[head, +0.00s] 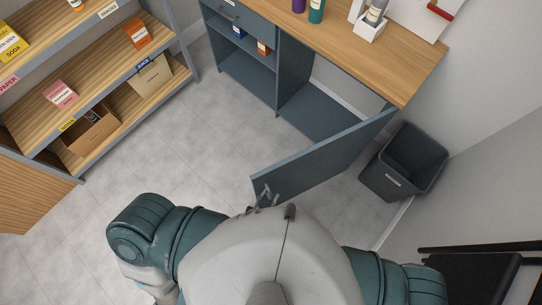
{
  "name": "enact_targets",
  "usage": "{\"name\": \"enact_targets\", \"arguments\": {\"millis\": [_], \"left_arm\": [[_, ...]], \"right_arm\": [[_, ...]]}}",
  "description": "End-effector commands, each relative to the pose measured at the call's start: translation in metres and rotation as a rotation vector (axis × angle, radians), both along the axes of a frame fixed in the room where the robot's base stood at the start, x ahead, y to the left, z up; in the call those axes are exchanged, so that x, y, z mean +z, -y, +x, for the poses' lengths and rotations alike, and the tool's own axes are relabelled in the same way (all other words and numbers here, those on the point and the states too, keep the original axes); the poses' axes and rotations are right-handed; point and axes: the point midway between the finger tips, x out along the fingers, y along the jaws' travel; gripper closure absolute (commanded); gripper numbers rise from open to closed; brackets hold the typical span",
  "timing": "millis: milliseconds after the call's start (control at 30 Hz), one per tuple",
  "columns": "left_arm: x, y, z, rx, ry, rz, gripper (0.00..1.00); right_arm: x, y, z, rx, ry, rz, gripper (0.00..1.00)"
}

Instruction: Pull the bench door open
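The bench door (325,158) is a blue-grey panel hinged at the right front of the bench (385,62), below its wooden top. It stands swung well out from the cabinet, with its free edge close to my body. The open compartment (318,108) behind it looks empty. My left gripper (264,197) shows only as small dark parts at the door's handle, near the free edge. My own body hides the rest, and I cannot tell whether the fingers are closed on the handle. My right gripper is not in view.
A black bin (404,162) stands beside the door on the right, against the wall. A wooden shelf unit (110,90) with boxes is at the left. A dark piece of furniture (470,275) is at the lower right. The tiled floor (185,150) between shelf and bench is clear.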

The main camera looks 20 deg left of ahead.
Motion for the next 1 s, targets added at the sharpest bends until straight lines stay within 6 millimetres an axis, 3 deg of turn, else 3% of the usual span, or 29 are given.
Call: {"name": "enact_targets", "arguments": {"millis": [400,600,867,1000], "left_arm": [[-0.001,-0.023,-0.085,0.0,-0.003,0.001,0.64],[0.0,-0.028,-0.103,0.0,0.001,0.001,0.64],[0.0,-0.028,-0.105,0.0,0.002,0.0,0.64],[-0.001,-0.028,-0.1,-0.008,0.003,-0.015,0.94]], "right_arm": [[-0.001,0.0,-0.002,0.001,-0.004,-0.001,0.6],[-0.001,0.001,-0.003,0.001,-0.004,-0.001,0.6],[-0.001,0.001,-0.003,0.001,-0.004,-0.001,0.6],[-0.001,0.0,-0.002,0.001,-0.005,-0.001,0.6]]}}
